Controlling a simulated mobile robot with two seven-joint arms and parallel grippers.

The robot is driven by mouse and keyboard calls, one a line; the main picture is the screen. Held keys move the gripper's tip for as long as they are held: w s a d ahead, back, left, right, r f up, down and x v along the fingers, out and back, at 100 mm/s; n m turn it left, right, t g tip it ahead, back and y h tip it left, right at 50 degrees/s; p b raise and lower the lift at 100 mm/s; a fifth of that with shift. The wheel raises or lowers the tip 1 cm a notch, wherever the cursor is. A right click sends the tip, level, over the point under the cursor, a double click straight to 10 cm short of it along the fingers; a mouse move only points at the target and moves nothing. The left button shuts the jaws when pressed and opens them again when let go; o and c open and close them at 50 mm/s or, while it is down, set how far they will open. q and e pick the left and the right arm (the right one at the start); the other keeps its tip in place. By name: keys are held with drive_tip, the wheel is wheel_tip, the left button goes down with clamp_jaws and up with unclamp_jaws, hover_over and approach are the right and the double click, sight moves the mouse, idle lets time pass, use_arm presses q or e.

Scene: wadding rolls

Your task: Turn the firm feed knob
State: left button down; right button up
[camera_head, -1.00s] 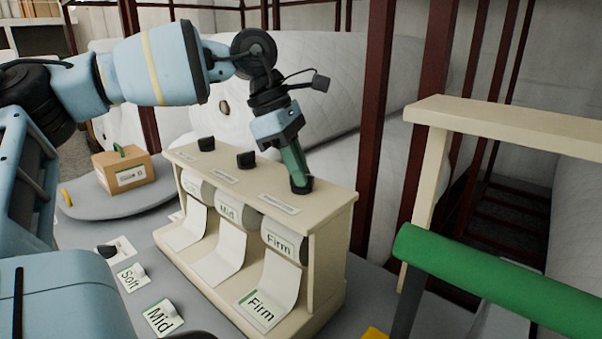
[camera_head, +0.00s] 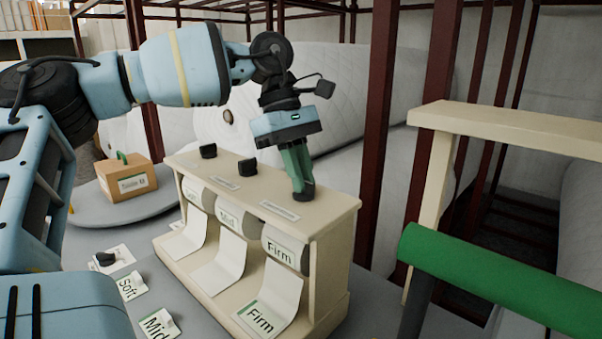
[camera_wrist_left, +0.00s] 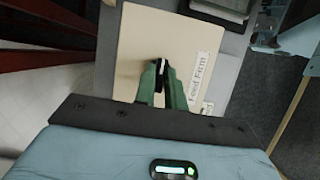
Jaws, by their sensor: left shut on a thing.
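The cream dispenser stand (camera_head: 333,225) has dark knobs along its top. The firm feed knob (camera_wrist_left: 161,68) is at the right end, by the "Feed Firm" label (camera_wrist_left: 199,77); in the wrist view it shows as a dark piece with a white mark between the fingertips. My left gripper (camera_head: 303,191) reaches down onto it from above, its green fingers shut on it. In the head view the fingertips mostly hide the knob. Below it hangs the Firm roll (camera_head: 283,250) with its white sheet. My right gripper is not in view.
Two other knobs, (camera_head: 247,167) and (camera_head: 208,151), stand to the left on the same top. A cardboard box (camera_head: 128,180) sits on a round grey tray at left. A green roller (camera_head: 500,287) and cream frame (camera_head: 515,122) stand at right. Dark red posts rise behind.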

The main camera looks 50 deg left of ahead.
use_arm(q)
drive_tip(key=c, duration=1.5)
unclamp_jaws()
drive_tip(key=shift+o, duration=0.2)
drive_tip(key=v, duration=0.7)
drive_tip(key=shift+r, duration=0.4)
drive_tip(key=shift+a, duration=0.15)
